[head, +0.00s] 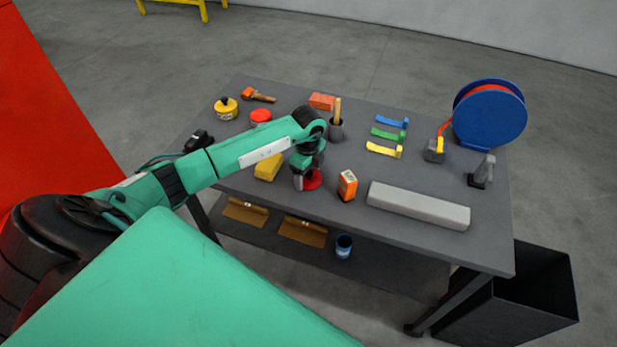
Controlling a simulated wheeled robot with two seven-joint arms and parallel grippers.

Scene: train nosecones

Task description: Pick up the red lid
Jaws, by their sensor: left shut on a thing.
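My left arm reaches in from the left over the grey table, and its gripper (304,183) points down near the table's front edge. The gripper is shut on a round red lid (314,180). The gripper hides part of the lid, and I cannot tell whether the lid touches the table top. Another round red thing (260,116) sits farther back on the table, behind my arm. My right gripper is not in view.
Around the gripper are a yellow block (268,168), an orange-and-white box (347,185) and a long grey block (418,205). Behind stand a dark cup with a handled tool (336,130) and coloured strips. A blue reel (490,113) stands at the right, a black bin (530,300) below.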

